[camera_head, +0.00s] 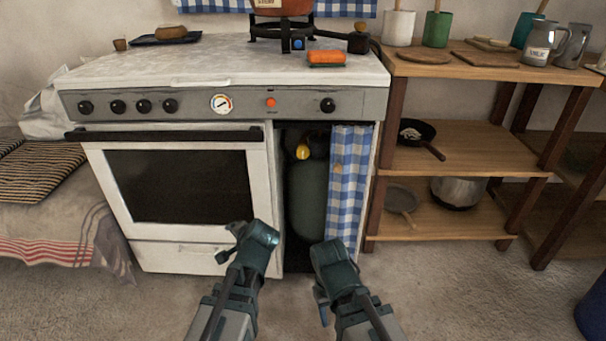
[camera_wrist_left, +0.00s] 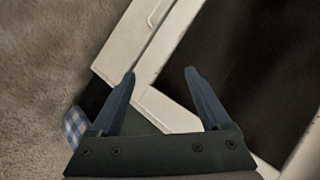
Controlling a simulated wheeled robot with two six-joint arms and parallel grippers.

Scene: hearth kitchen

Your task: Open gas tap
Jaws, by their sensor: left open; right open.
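The gas bottle (camera_head: 308,200) stands dark green in the open bay at the right of the stove, partly in shadow. A yellow tap (camera_head: 303,152) sits at its top. A blue checked curtain (camera_head: 348,190) hangs over the right part of the bay and hides that side. My left gripper (camera_head: 242,232) is open and empty in front of the lower oven front, below and left of the tap. Its two spread fingers show in the left wrist view (camera_wrist_left: 160,78). My right gripper (camera_head: 332,258) is open, low in front of the curtain's bottom end, well below the tap.
The oven door (camera_head: 180,185) is shut, with a black handle bar (camera_head: 165,134). A wooden shelf (camera_head: 470,135) with pans stands right of the stove. A cushioned bench (camera_head: 50,215) is at the left. The floor in front is clear.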

